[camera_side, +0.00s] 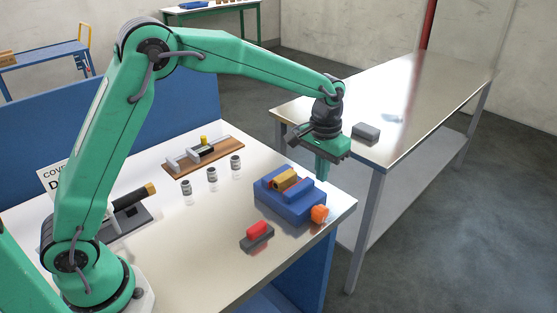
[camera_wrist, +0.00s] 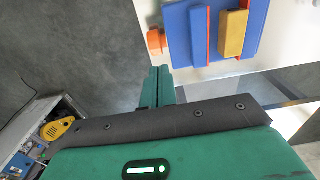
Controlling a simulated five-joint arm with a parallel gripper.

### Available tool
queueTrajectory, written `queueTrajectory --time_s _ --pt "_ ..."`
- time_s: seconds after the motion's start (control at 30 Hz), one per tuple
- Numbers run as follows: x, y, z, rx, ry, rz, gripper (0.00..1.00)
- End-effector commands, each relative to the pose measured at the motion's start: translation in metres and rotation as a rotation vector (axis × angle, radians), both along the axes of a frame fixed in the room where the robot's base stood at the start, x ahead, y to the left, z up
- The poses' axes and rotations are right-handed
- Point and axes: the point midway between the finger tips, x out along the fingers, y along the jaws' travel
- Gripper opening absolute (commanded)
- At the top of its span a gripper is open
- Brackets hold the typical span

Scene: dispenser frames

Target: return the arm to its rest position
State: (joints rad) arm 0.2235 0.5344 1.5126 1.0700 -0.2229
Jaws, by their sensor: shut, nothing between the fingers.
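My gripper (camera_side: 322,178) hangs fingers down from my green arm, which reaches across the table. In the side view its tips appear just above the far right part of the blue fixture (camera_side: 268,205); the exact gap cannot be told. In the wrist view the fingertips (camera_wrist: 160,72) are together with nothing between them. The blue fixture also shows there (camera_wrist: 181,40), close past the fingertips. It holds a yellow-gold block (camera_side: 286,180) and has an orange knob (camera_side: 319,214) on one end.
A red block on a dark base (camera_side: 257,234) lies in front of the fixture. Several small vials (camera_side: 212,178) and a wooden board with a clamp (camera_side: 190,160) stand behind. A dark device (camera_side: 130,215) is near my base. A steel table (camera_side: 420,90) with a grey block (camera_side: 366,133) stands right.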

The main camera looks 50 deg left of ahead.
Motion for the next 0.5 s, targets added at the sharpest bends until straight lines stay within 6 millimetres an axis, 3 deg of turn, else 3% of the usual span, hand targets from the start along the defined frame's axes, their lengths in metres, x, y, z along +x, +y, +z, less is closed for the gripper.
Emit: queueTrajectory --time_s 0.5 --pt "-0.070 0.046 0.084 -0.020 -0.136 0.002 0.00"
